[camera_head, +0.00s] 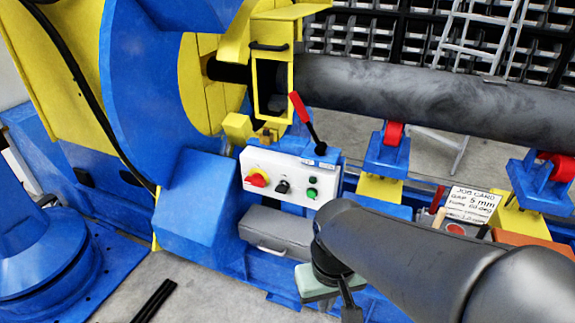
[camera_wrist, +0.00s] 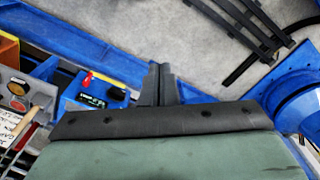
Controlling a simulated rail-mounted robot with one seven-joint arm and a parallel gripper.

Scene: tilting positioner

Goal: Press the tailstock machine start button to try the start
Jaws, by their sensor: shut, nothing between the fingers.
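A white control panel (camera_head: 268,164) stands on the blue frame left of centre in the head view. Labels on the panel are too small to read. My gripper (camera_head: 350,311) is below and to the right of this panel, apart from it, partly hidden by my arm. In the wrist view my gripper (camera_wrist: 160,68) has its dark fingers together and empty, with floor and blue frame beyond.
A black lever with a red grip (camera_head: 301,106) rises above the panel. A grey box with a handle (camera_head: 275,228) sits below it. A job card (camera_head: 471,203) and a red button (camera_head: 455,229) are at right. Dark bars (camera_wrist: 245,40) lie on the floor.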

